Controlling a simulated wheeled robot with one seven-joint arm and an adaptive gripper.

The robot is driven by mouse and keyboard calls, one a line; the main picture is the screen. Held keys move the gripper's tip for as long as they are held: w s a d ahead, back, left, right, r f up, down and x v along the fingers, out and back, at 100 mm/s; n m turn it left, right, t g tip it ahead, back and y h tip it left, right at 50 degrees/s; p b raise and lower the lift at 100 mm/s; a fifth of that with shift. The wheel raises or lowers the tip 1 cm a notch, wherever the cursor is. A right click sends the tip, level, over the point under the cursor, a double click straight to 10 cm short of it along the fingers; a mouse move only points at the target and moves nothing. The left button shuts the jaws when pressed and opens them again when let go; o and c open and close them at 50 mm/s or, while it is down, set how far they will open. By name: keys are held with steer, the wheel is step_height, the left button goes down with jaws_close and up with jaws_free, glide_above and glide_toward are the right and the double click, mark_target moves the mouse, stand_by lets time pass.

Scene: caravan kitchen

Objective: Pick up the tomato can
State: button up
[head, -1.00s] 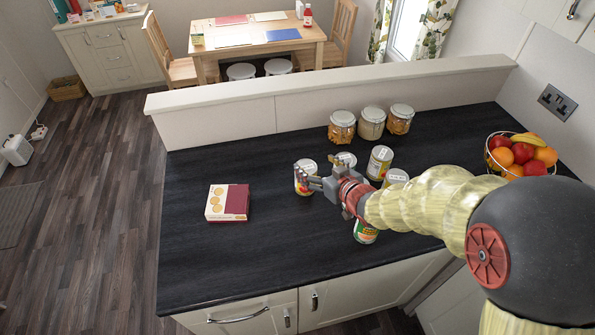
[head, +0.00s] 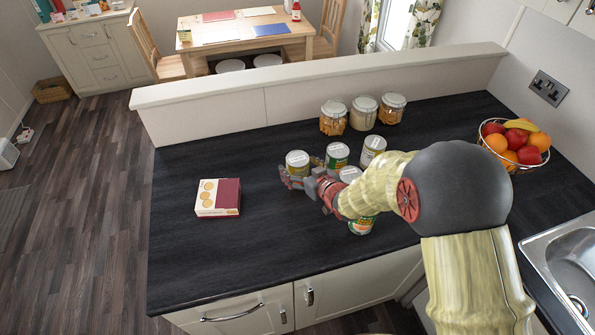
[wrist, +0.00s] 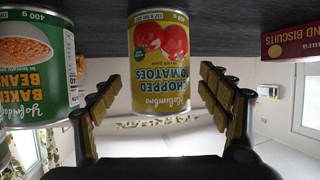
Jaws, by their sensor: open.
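The tomato can (wrist: 160,60), labelled chopped tomatoes with red tomatoes on a yellow label, appears upside down in the wrist view. It stands on the dark worktop. In the head view its lid and side (head: 297,161) show just behind my gripper (head: 295,182). My gripper (wrist: 160,95) is open, with one finger on each side of the can in the wrist view. A gap shows on both sides, so the fingers are apart from it. How far the can sits between them is unclear.
A baked beans can (wrist: 32,65) stands close beside the tomato can. Other cans (head: 372,150) and (head: 360,225) stand to the right, with jars (head: 363,112) behind. A biscuit box (head: 218,197) lies left. A fruit basket (head: 514,147) stands far right. The worktop's front left is clear.

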steer(key=shift+w+a+f, duration=0.25)
steer(key=shift+w+a, duration=0.1)
steer(key=shift+w, duration=0.25)
steer(key=shift+c, duration=0.2)
steer(key=shift+r, duration=0.1)
steer(key=c, duration=1.7)
